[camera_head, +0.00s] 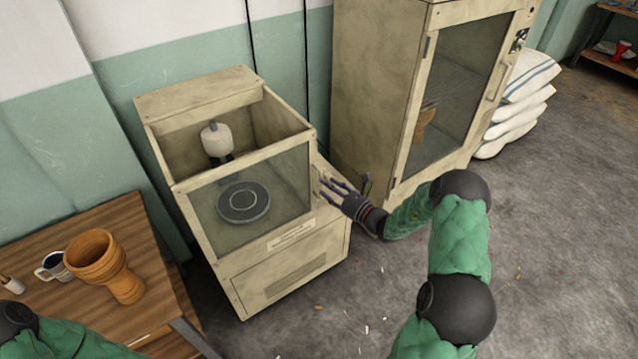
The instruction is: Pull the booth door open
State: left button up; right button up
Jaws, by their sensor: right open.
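The booth (190,92) is a beige cabinet left of centre with an open top. Its door (285,190) is a glass front panel and looks closed. A turntable (243,203) shows behind the glass. The door's handle (317,178) is at its right edge, partly hidden by my fingers. My right gripper (330,187) is open, with its dark fingers spread at the handle; I cannot tell whether they touch it. Of my left arm only a part shows at the bottom left; its gripper is out of view.
A wooden table (60,312) at the left holds a clay goblet drum (105,265) and a mug (50,268). A taller glass-doored cabinet (375,80) stands right of the booth, with white sacks (515,115) beyond.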

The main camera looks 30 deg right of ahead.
aim_at(320, 197)
jog(key=shift+b+x, duration=0.55)
jog(key=shift+x, duration=1.8)
grip_shut()
